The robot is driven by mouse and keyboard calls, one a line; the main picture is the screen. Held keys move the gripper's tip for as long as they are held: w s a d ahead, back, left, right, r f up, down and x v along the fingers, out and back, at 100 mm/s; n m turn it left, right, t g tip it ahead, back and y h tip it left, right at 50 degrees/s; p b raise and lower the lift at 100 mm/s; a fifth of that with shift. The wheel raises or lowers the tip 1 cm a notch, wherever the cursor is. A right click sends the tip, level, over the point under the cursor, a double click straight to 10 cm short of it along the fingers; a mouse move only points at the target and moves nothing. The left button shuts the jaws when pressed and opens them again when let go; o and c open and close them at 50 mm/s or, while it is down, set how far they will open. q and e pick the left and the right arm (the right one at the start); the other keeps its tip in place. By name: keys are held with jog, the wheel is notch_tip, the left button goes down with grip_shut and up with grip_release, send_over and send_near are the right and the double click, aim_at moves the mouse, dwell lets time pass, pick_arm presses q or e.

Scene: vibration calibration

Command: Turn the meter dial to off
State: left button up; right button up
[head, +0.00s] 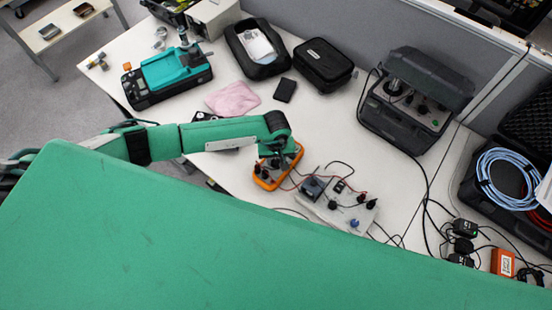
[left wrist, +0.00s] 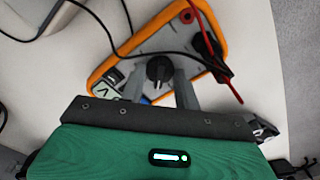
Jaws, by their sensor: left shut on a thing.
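The orange-rimmed meter (head: 265,183) lies on the white table under my left gripper (head: 273,158). In the left wrist view the meter (left wrist: 226,30) shows its grey face, with a round black dial (left wrist: 159,68) in its middle. My left gripper (left wrist: 160,82) has its two grey fingers on either side of the dial and is shut on it. Part of the meter's display is visible beside the left finger; the rest of that end is hidden behind the gripper. The dial's pointer setting is too small to read. My right gripper is not in view.
Red and black leads run from the meter to a white box with knobs (head: 345,208) at its right. A pink cloth (head: 232,99), a black case (head: 323,64), a teal device (head: 170,75) and a grey instrument case (head: 418,95) stand farther back.

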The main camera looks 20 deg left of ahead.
aim_at(276, 161)
pick_arm(q)
jog(key=n+b, duration=0.3)
jog(key=shift+f+b, duration=0.2)
jog(key=shift+b, duration=0.1)
jog(key=n+b, duration=0.2)
jog(key=n, duration=0.1)
jog(key=shift+r+n+b, duration=0.2)
jog(key=shift+n+b, duration=0.35)
jog(key=shift+n, duration=0.25)
jog(key=o, duration=1)
jog(key=shift+r, duration=0.1)
notch_tip(276, 161, up, 14)
jog(key=b, duration=0.3)
jog(key=shift+b, duration=0.3)
